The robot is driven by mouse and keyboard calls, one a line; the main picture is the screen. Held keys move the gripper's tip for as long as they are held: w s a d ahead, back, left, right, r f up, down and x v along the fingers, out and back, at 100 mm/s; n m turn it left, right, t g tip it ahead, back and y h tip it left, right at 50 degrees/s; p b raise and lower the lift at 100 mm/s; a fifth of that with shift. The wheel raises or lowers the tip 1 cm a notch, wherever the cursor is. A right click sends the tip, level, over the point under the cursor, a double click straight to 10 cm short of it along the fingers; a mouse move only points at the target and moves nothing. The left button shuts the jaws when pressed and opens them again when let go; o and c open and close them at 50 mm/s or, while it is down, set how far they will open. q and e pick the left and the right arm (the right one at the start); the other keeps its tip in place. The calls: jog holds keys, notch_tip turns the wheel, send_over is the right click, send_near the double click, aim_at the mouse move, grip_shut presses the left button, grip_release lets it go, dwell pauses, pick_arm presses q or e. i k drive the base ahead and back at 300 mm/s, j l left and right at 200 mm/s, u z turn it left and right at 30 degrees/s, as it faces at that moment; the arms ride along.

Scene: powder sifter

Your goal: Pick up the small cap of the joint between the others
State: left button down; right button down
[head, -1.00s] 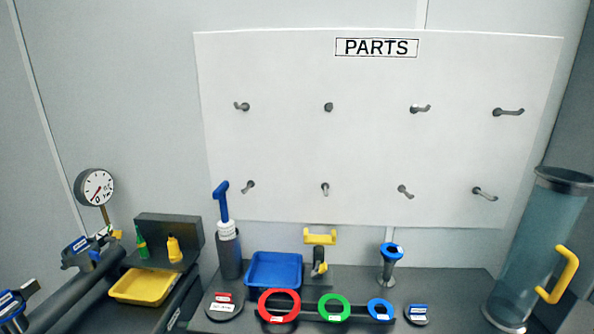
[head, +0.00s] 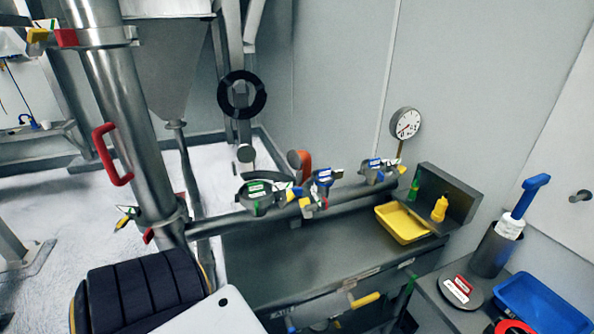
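A horizontal metal pipe (head: 345,198) runs above the bench, with several clamp-like joints on it. The left joint (head: 258,197) has a green label and yellow parts. The joint between the others (head: 322,182) has a blue label, with yellow and red bits just below it. The right joint (head: 378,170) has blue and white labels. I cannot make out a separate small cap on the middle joint at this size. Neither of my grippers is in view.
A yellow tray (head: 402,224), a yellow bottle (head: 439,209) and a pressure gauge (head: 405,122) are to the right. A blue tray (head: 541,303) and a dark cylinder (head: 491,252) stand farther right. A vertical pipe with a red handle (head: 112,154) rises at left.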

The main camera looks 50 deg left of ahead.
aim_at(324, 176)
jog(key=j+u, duration=0.1)
jog(key=u, duration=1.25)
